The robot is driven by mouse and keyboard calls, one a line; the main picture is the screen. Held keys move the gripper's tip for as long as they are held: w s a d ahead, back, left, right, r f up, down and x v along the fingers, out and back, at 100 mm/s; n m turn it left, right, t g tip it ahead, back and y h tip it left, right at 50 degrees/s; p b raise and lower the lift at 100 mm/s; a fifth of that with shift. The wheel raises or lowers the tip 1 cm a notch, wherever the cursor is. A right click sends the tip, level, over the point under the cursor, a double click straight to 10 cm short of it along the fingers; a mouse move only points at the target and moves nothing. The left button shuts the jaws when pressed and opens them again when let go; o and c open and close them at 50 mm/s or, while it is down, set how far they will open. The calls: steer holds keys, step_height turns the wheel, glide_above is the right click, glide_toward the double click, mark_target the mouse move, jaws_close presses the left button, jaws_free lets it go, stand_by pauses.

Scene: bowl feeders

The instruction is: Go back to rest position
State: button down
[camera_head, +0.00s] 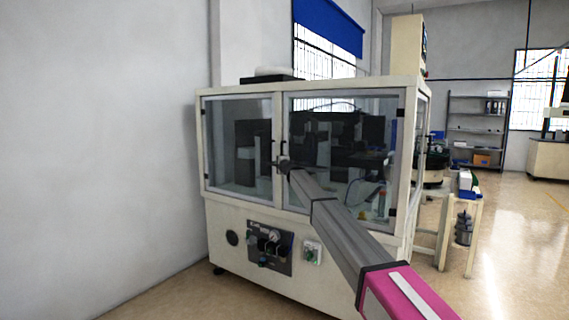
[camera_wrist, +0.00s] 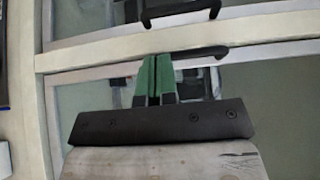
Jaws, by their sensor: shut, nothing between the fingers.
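My gripper (camera_head: 283,162) is at the end of my outstretched arm, in front of the two glass doors of a cream machine cabinet (camera_head: 250,213). In the wrist view my gripper (camera_wrist: 155,62) shows two green fingers closed together with nothing between them. The fingertips are close to a black door handle (camera_wrist: 180,10) and the cream door frame (camera_wrist: 90,50). A second dark handle lies partly behind the fingers. Whether the fingertips touch a handle cannot be told. Both doors (camera_head: 237,148) look shut.
A control panel (camera_head: 269,248) with knobs and a gauge is on the cabinet's lower front. A small table (camera_head: 477,205) with items stands to the right. Shelves (camera_head: 477,130) are at the back. The floor (camera_head: 510,240) at right is clear. A bare wall (camera_head: 90,130) is at left.

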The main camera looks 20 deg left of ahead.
steer(key=s+d+f+n+g+h, duration=0.2)
steer(key=s+d+f, duration=0.3)
steer(key=d+f, duration=0.8)
steer(key=s+d+f+n+g+h, duration=0.25)
steer(key=s+d+f, duration=0.45)
steer(key=d, duration=1.1)
steer(key=s+d+f+n+g+h, duration=0.1)
steer(key=s+d+f+n+h, duration=0.15)
steer(key=d+f, duration=1.1)
steer(key=s+d+f+g+h, duration=0.2)
steer(key=s+d+f, duration=0.2)
steer(key=s+d, duration=0.7)
steer(key=s+d+f+n+g+h, duration=0.1)
steer(key=s+d+f, duration=0.3)
steer(key=s+d, duration=0.8)
steer(key=s+d+f+g+h, duration=0.3)
steer(key=s+d+f+g, duration=0.1)
steer(key=s+d, duration=0.8)
steer(key=shift+s+d+f+n, duration=0.15)
steer(key=shift+d+f+n, duration=0.3)
steer(key=shift+d, duration=0.55)
